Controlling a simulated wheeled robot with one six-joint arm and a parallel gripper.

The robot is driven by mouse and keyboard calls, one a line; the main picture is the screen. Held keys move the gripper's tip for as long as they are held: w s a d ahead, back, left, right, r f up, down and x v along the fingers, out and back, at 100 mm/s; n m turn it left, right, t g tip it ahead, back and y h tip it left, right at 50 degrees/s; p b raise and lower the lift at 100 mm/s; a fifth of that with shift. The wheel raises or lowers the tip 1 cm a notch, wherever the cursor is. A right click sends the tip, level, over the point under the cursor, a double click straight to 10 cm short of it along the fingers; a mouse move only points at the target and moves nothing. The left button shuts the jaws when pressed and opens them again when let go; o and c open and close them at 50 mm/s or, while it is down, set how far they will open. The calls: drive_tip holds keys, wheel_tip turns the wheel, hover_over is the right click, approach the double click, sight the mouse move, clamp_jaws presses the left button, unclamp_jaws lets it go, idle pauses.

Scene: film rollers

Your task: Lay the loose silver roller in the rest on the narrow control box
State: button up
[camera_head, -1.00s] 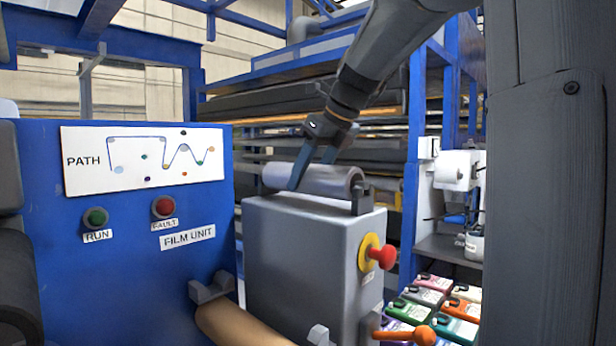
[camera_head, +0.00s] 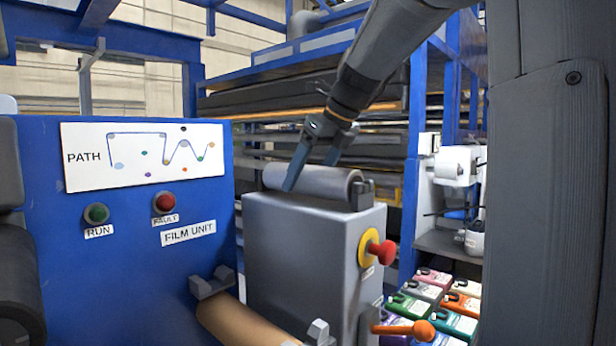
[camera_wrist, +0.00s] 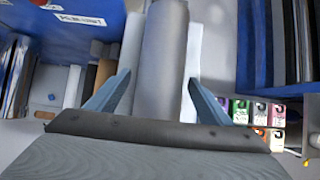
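The silver roller (camera_head: 325,181) lies lengthwise on top of the narrow grey control box (camera_head: 290,240). Its right end is at a dark rest bracket (camera_head: 362,194) on the box's right edge; the far-left end support is hidden. My gripper (camera_head: 311,176) is over the roller, pointing down, with one finger on its near side and the other toward its far side. In the wrist view the roller (camera_wrist: 163,60) runs between the two spread fingers, with a gap on both sides. My gripper is open and not holding it.
The blue film unit panel (camera_head: 100,240) stands left of the box. A tan roller (camera_head: 238,322) sits low in front. A red stop button (camera_head: 381,252) sticks out from the box's right side. Colored packs (camera_head: 452,305) lie at lower right.

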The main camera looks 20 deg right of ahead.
drive_tip(key=b+v, duration=0.1)
drive_tip(key=v, duration=0.5)
drive_tip(key=shift+s+d+r, duration=0.15)
drive_tip(key=shift+r, duration=0.2)
drive_tip(key=shift+s+r, duration=0.3)
drive_tip(key=shift+r, duration=0.15)
